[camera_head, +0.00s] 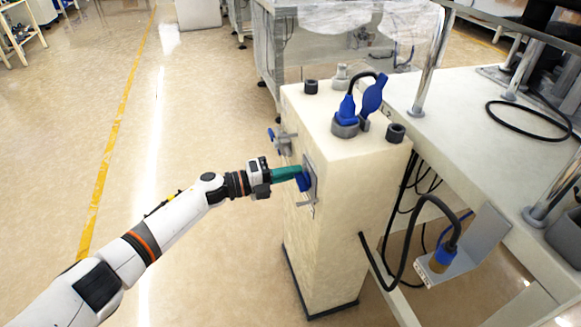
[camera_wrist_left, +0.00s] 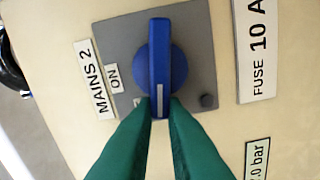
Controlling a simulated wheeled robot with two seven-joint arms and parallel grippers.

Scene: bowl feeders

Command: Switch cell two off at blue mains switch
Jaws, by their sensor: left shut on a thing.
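The blue mains switch (camera_wrist_left: 160,60) sits on a grey plate (camera_wrist_left: 112,35) beside the labels "MAINS 2" (camera_wrist_left: 94,80) and "ON" (camera_wrist_left: 115,79). Its bar stands upright in the left wrist view, with its white line at the lower end. The green fingers of my left gripper (camera_wrist_left: 160,112) are shut on that lower end, one on each side. A small label by the left finger is partly hidden and unreadable. In the head view, my left gripper (camera_head: 298,174) reaches the switch (camera_head: 304,182) on the cream cabinet's left face. My right gripper is not in view.
The cream cabinet (camera_head: 330,240) carries blue plugs (camera_head: 372,95) on top. A valve with a blue handle (camera_head: 280,140) sticks out beside my gripper. A cream table (camera_head: 460,95) and hanging black cables (camera_head: 400,235) are to the right.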

